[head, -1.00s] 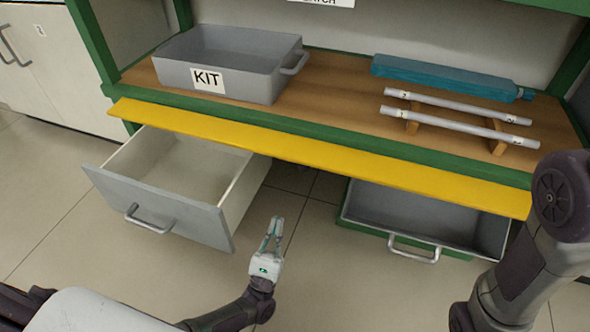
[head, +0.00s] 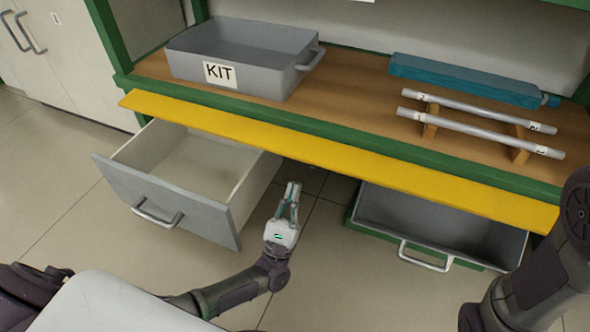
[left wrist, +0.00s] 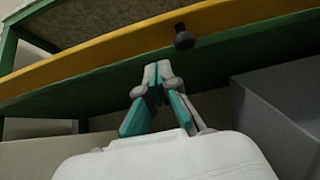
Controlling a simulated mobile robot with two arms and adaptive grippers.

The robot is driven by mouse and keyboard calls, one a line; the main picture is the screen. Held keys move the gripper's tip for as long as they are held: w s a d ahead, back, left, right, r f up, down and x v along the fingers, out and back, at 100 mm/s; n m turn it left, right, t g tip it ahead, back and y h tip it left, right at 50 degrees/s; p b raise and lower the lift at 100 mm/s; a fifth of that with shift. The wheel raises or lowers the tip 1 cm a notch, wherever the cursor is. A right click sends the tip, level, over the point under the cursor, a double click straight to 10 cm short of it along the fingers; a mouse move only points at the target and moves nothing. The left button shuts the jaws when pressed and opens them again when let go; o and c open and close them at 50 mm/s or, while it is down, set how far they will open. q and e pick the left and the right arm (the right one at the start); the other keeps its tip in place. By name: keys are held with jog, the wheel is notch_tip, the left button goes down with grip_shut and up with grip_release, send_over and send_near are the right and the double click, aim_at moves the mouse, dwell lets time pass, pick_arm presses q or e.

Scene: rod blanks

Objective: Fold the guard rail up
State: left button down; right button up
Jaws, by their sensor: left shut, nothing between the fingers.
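The guard rail (head: 330,158) is a long yellow board along the front edge of the green-framed bench. It sticks out flat, over the open drawers. In the left wrist view the yellow rail (left wrist: 100,58) runs across above my fingers, with a dark round knob (left wrist: 183,38) on it. My left gripper (head: 292,188) is shut and empty, in front of and below the rail, right of the left drawer. In the left wrist view its fingertips (left wrist: 157,68) point up at the green edge below the rail; I cannot tell whether they touch. My right gripper is out of view.
A white-lined drawer (head: 165,200) stands open at left and a grey drawer (head: 425,255) at right. On the bench stand a grey KIT bin (head: 245,75), two rods (head: 480,130) on wooden rests and a teal case (head: 465,80). Floor shows between the drawers.

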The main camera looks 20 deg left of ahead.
aim_at(300, 153)
pick_arm(q)
notch_tip(300, 153, up, 6)
jog(key=w, duration=0.1)
jog(key=shift+w, duration=0.2)
dwell(0.3)
